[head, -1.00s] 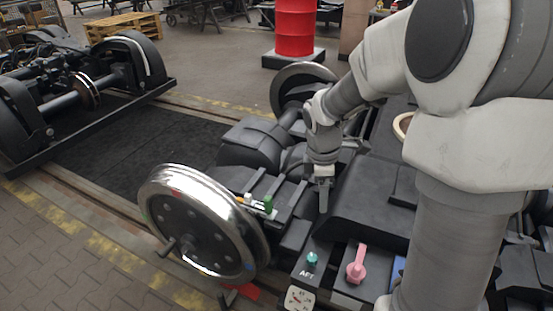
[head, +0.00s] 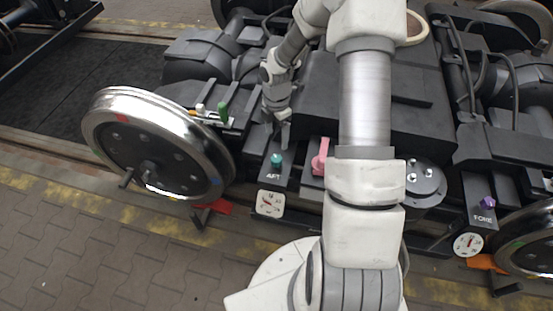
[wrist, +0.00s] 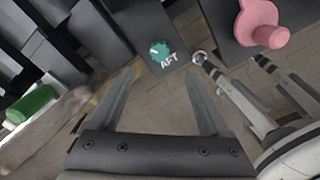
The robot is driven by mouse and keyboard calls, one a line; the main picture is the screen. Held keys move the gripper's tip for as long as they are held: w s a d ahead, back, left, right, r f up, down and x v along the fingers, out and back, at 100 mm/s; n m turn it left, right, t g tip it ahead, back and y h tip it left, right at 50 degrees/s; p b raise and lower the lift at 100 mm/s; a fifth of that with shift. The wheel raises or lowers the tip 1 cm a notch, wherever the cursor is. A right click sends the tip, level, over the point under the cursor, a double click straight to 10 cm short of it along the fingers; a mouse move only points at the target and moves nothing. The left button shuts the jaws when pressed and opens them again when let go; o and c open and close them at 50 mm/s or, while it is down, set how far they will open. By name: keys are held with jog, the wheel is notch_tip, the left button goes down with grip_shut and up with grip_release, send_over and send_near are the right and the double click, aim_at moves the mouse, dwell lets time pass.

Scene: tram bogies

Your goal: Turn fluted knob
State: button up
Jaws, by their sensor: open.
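A small teal fluted knob (head: 276,159) sits on a dark panel marked AFT. In the wrist view the teal knob (wrist: 160,50) shows its scalloped rim and a light mark, just beyond my fingertips and roughly centred between them. My gripper (head: 279,138) is just behind the knob in the head view, pointing down. In the wrist view my gripper (wrist: 160,82) is open, with its two fingers apart and nothing between them. A purple knob (head: 488,202) sits on a similar panel marked FORE at the right; its rim is too small to make out.
A pink lever (head: 321,157) stands right of the teal knob, close by. A white dial gauge (head: 270,203) is below the AFT panel. A green cylinder (head: 223,112) and a large steel wheel (head: 158,145) lie to the left. Paved floor (head: 120,255) is clear in front.

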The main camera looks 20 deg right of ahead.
aim_at(277, 158)
notch_tip(277, 158, down, 11)
jog(key=b, duration=0.3)
jog(key=shift+f, duration=0.1)
grip_shut()
